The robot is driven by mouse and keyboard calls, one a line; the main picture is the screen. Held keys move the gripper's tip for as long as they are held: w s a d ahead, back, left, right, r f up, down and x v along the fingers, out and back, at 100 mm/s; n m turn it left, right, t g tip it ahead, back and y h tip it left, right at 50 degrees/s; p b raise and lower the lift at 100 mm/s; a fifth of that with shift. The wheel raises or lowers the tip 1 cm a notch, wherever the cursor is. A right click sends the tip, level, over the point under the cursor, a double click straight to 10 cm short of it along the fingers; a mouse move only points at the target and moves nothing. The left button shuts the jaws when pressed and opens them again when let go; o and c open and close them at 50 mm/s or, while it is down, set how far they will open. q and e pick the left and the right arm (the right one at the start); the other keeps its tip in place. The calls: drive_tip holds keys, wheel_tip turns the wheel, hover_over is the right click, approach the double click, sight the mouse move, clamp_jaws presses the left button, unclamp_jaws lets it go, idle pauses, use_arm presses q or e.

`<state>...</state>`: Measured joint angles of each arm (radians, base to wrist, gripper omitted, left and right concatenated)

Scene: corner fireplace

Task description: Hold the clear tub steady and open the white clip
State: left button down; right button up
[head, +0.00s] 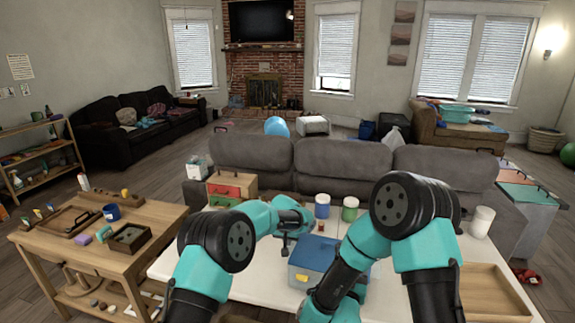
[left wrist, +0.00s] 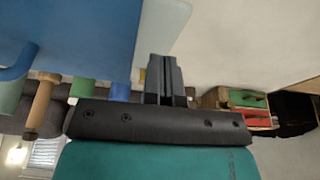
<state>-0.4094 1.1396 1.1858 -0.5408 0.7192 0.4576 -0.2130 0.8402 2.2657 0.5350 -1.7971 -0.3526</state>
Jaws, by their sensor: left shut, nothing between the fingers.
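A box with a blue lid and a pale blue-grey body (head: 301,279) stands on the white table in the head view. A small yellow clip (head: 302,278) shows on its near side. No clear tub with a white clip can be made out on the table. My left gripper (head: 285,248) is shut and empty, beside the box's far left corner. In the left wrist view its fingers (left wrist: 165,75) are together, with a large blue surface (left wrist: 70,40) beside them. My right arm bends down in front of the box; its fingertips cannot be made out.
White (head: 482,221), green (head: 350,208) and blue-banded (head: 322,205) containers stand along the table's far side. A wooden tray (head: 484,292) lies at the right. A small drawer unit (head: 232,187) stands at the back left. A wooden workbench (head: 150,222) is left; a grey sofa (head: 345,165) is behind.

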use_arm(q)
drive_tip(key=shift+r, duration=2.55)
drive_tip(key=v, duration=1.7)
drive_tip(key=shift+s+r, duration=0.15)
